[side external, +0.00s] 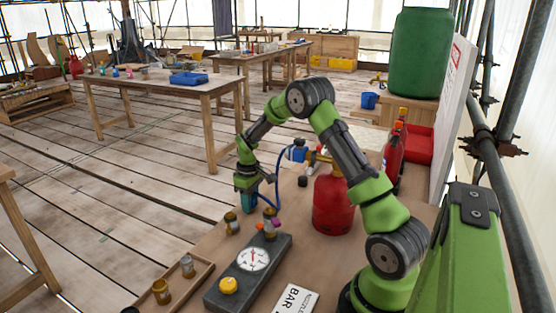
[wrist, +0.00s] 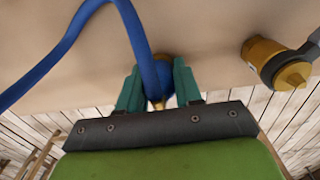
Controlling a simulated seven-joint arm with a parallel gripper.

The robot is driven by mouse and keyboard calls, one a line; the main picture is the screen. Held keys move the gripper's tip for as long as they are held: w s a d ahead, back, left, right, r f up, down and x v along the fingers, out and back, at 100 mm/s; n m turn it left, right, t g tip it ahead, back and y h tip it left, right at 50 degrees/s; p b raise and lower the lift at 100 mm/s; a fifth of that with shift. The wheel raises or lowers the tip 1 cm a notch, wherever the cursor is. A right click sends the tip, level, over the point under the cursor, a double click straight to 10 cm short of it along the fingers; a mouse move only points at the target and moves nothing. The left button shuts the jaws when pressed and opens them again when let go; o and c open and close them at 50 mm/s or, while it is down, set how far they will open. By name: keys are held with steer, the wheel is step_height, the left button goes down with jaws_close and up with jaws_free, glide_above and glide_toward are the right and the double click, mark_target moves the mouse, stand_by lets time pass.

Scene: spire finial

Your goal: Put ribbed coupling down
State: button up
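My gripper (wrist: 160,90) has its teal fingers close against both sides of a blue piece with a brass-coloured tip (wrist: 157,105), which I take to be the ribbed coupling; its ribs cannot be made out. A blue hose (wrist: 140,45) runs down in front of it and hides part of it. In the side view my gripper (side external: 248,203) points down over the far left edge of the workbench (side external: 195,240). The held piece is too small to tell there, and so is its height above the bench.
A brass fitting with a dark part (wrist: 278,63) lies right of my gripper in the wrist view. A gauge box (side external: 250,262), a red gas cylinder (side external: 334,205) and a shallow tray (side external: 178,285) with brass fittings stand on the bench. Bare bench lies between tray and gauge box.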

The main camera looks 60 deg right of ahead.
steer(key=o, duration=0.4)
step_height(320, 180, up, 12)
steer(key=shift+f, duration=0.1)
steer(key=s+a+r+m+t, duration=0.1)
steer(key=s+a+r+t, duration=0.2)
steer(key=s+a+r, duration=0.55)
steer(key=s+a+r+m+t, duration=0.1)
steer(key=s+a+r+t, duration=0.3)
steer(key=a, duration=0.7)
steer(key=shift+s+a+f+m+y, duration=0.1)
steer(key=shift+s+a+m+y, duration=0.25)
steer(key=shift+s+a, duration=0.75)
steer(key=shift+s+a+f+m+y, duration=0.1)
steer(key=shift+s+a+m+y, duration=0.2)
steer(key=shift+s+a, duration=0.75)
steer(key=shift+s+a+m+y, duration=0.35)
steer(key=shift+s+a, duration=0.15)
steer(key=shift+s, duration=1.1)
